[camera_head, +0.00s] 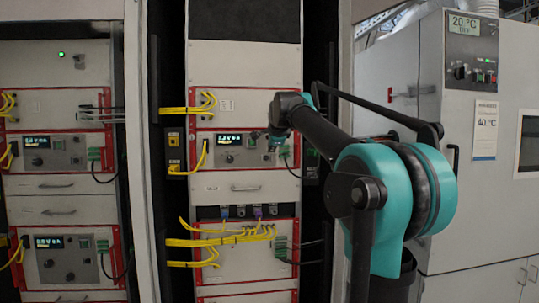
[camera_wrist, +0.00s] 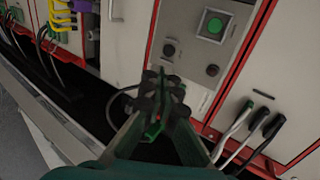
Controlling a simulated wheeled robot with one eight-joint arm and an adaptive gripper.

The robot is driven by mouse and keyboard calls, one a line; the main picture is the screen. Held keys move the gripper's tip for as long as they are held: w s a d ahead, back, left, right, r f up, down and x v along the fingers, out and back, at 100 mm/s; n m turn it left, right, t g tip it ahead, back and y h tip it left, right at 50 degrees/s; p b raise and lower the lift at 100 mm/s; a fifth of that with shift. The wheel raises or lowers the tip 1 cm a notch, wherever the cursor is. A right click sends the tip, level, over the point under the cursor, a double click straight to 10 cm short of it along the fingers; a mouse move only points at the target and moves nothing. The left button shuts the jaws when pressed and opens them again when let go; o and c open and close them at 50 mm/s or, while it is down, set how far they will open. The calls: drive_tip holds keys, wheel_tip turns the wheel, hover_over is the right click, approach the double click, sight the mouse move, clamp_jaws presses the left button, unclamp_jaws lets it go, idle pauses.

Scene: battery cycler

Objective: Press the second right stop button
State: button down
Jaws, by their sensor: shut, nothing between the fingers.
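In the head view my gripper (camera_head: 277,138) is at the right end of the middle cabinet's control unit (camera_head: 229,158), which has a lit display. The arm and gripper hide part of that unit.
Black, white and green plugs with cables (camera_wrist: 252,122) stick out right of my gripper in the wrist view. Yellow cables (camera_head: 235,237) cross a lower unit. A left cabinet (camera_head: 58,188) and a temperature chamber (camera_head: 485,190) flank the middle cabinet.

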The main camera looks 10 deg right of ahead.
drive_tip(key=shift+v, duration=1.15)
drive_tip(key=s+d+f+n+g, duration=0.1)
drive_tip(key=s+f+n, duration=0.3)
drive_tip(key=f, duration=0.7)
drive_tip(key=s+f+n+g, duration=0.2)
drive_tip(key=s+f, duration=0.3)
drive_tip(key=f, duration=0.5)
drive_tip(key=s+d+f+n+g, duration=0.1)
drive_tip(key=s+f+n, duration=0.3)
drive_tip(key=f, duration=0.7)
drive_tip(key=s+f+n+g, duration=0.3)
drive_tip(key=s+f+n, duration=0.5)
drive_tip(key=s+f, duration=1.6)
drive_tip(key=s, duration=0.2)
drive_tip(key=shift+s+d+g, duration=0.2)
drive_tip(key=shift+s+g, duration=0.1)
drive_tip(key=shift+g, duration=0.1)
